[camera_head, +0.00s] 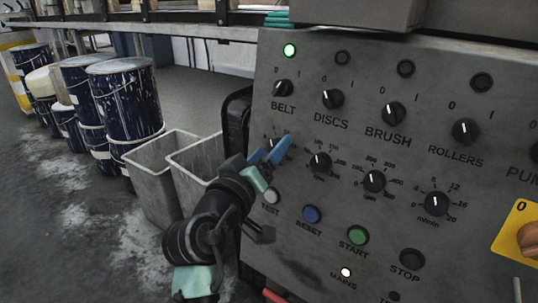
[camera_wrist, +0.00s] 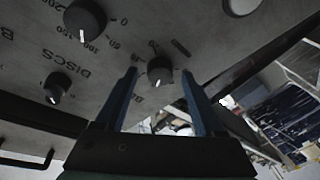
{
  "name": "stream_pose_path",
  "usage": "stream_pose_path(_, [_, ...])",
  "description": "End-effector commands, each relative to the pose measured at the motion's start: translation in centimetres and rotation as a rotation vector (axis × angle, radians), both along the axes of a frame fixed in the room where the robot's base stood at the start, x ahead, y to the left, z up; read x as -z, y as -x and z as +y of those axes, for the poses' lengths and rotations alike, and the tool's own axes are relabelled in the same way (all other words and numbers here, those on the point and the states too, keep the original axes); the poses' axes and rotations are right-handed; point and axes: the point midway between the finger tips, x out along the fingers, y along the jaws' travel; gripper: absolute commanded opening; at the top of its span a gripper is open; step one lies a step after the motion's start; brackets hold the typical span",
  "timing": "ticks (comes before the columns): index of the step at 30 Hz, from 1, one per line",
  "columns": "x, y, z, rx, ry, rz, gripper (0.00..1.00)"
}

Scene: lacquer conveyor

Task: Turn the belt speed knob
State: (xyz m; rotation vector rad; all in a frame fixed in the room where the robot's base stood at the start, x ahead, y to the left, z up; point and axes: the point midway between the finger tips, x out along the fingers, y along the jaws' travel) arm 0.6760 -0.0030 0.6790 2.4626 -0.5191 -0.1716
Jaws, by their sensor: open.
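The belt speed knob (camera_wrist: 160,70) is a small black dial with a white pointer mark, below the BELT label on the grey control panel (camera_head: 290,235). In the wrist view it shows between the two blue fingers of my gripper (camera_wrist: 159,76), with a gap on each side. In the head view my gripper (camera_head: 268,153) is at the panel's left side, and its fingers hide most of this knob. My gripper is open. I cannot tell how far the fingertips are from the panel face.
The discs speed knob (camera_head: 320,163) is close to the right of my fingers. The belt selector (camera_head: 283,88) sits above, under a lit green lamp (camera_head: 290,50). The white test button (camera_head: 271,196) is just below. Grey bins (camera_head: 160,160) and blue drums (camera_head: 125,95) stand at left.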

Motion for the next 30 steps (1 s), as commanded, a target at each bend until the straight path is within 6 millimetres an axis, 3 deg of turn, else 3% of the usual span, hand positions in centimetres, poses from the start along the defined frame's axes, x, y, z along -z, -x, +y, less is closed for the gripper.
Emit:
stream_pose_path(6, [-0.06,-0.01,-0.02,0.0,0.0,0.0,0.71])
stream_pose_path(18, [-0.04,0.01,0.01,-0.001,-0.001,-0.001,0.0])
stream_pose_path(30, [-0.51,0.02,0.0,-0.008,0.031,0.023,0.0])
